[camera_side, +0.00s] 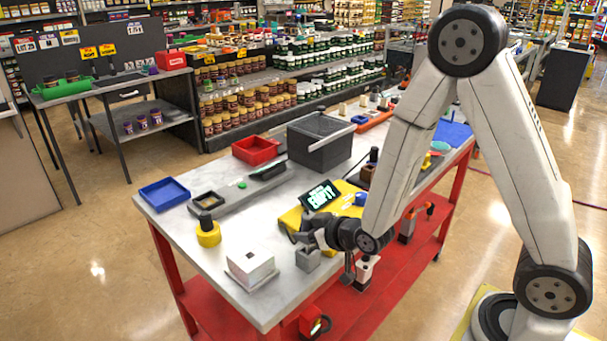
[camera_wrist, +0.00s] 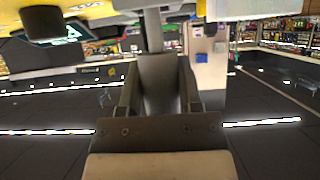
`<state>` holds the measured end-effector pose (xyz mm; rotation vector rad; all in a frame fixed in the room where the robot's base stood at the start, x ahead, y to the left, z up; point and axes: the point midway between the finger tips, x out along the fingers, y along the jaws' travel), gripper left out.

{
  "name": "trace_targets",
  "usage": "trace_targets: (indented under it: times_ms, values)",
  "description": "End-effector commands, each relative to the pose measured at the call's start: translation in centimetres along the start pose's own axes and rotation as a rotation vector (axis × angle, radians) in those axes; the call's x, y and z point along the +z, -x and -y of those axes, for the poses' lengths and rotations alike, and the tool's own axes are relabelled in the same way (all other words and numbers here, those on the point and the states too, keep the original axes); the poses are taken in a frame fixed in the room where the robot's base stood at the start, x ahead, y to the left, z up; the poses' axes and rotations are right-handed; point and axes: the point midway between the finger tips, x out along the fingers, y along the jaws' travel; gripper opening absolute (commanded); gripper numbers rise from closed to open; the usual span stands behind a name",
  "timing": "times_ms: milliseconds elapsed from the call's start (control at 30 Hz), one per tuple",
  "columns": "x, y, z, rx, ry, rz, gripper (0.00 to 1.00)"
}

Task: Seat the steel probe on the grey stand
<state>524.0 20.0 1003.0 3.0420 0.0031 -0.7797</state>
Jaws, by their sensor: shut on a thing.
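My gripper (camera_side: 304,236) is low over the table's front part, pointing left, beside the yellow pump (camera_side: 292,220). In the wrist view my gripper (camera_wrist: 158,82) is shut on a grey metal piece that appears to be the steel probe (camera_wrist: 152,32); a thin grey shaft extends beyond the fingers. The probe is not clearly visible in the side view. A small grey block (camera_side: 308,260), apparently the grey stand, is just below my gripper near the front edge. I cannot tell whether the probe touches it.
A white block (camera_side: 250,268) and a yellow cylinder with a black top (camera_side: 208,234) stand to the left. Farther back are a blue tray (camera_side: 165,194), a red bin (camera_side: 256,150) and a dark grey box (camera_side: 318,143). A screen reading "EMPTY" (camera_side: 319,195) stands by the pump.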

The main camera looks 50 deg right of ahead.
Motion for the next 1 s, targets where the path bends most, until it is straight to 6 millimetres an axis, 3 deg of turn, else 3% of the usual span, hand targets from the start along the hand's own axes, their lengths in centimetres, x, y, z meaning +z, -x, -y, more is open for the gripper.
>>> trace_targets:
  times_ms: [1000]
  values:
    - [0.68,-0.38,0.00,0.000,0.000,0.001,0.00]
